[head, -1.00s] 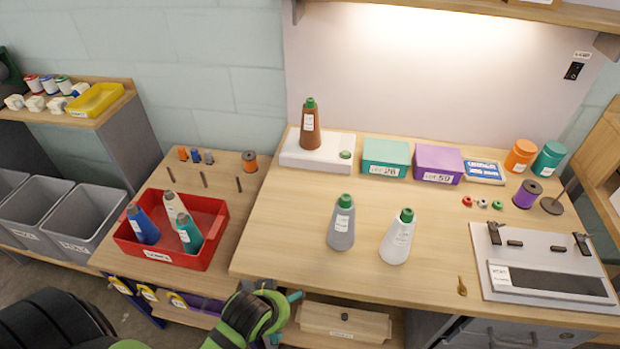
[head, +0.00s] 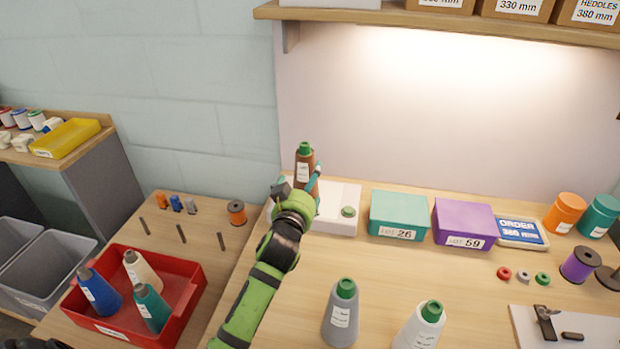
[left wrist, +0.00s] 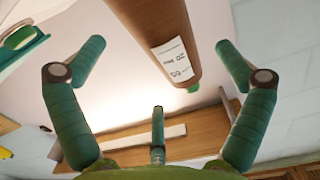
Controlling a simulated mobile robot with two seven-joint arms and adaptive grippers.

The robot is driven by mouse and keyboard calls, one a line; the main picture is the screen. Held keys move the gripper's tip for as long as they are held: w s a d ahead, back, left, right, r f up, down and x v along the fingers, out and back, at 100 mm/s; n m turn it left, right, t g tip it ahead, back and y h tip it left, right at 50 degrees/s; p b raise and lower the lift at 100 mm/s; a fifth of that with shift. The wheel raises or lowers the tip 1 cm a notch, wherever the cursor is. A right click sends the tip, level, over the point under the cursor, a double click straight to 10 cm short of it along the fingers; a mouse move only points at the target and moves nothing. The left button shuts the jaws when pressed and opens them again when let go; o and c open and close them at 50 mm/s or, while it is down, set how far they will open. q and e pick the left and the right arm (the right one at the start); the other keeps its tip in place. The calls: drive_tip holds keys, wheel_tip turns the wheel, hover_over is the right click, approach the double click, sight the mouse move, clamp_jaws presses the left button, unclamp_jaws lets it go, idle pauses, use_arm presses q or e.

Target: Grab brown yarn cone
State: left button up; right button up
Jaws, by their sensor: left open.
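The brown yarn cone (head: 304,168) with a green top stands upright on the white block (head: 340,207) at the back left of the table. My left gripper (head: 298,192) is at the cone, its fingers around the cone's near side. In the left wrist view the cone (left wrist: 160,35) with its white label shows between the spread fingers of the left gripper (left wrist: 160,75). The fingers are open, and gaps show between them and the cone. The cone's lower part is partly hidden by the gripper in the head view. My right gripper is not in view.
A teal box (head: 398,214) and a purple box (head: 463,223) stand right of the white block. A grey cone (head: 341,315) and a white cone (head: 420,328) stand near the front. A red bin (head: 185,313) with cones is at left. A shelf (head: 450,25) overhangs the back.

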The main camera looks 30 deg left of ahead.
sight(308, 173)
use_arm(q)
drive_tip(key=shift+w+a+r, duration=0.1)
drive_tip(key=shift+w+r, duration=0.2)
drive_tip(key=shift+r, duration=0.05)
drive_tip(key=shift+w+a+r+p, duration=0.2)
drive_tip(key=shift+w+p, duration=0.25)
drive_tip(key=shift+w, duration=0.2)
drive_tip(key=x, duration=0.2)
drive_tip(key=shift+w+a+f, duration=0.1)
drive_tip(key=shift+w+f, duration=0.2)
drive_tip(key=shift+w, duration=0.35)
drive_tip(key=shift+w+a, duration=0.1)
drive_tip(key=shift+w, duration=0.05)
drive_tip(key=c, duration=1.3)
drive_tip(key=shift+r, duration=0.1)
drive_tip(key=shift+c, duration=0.3)
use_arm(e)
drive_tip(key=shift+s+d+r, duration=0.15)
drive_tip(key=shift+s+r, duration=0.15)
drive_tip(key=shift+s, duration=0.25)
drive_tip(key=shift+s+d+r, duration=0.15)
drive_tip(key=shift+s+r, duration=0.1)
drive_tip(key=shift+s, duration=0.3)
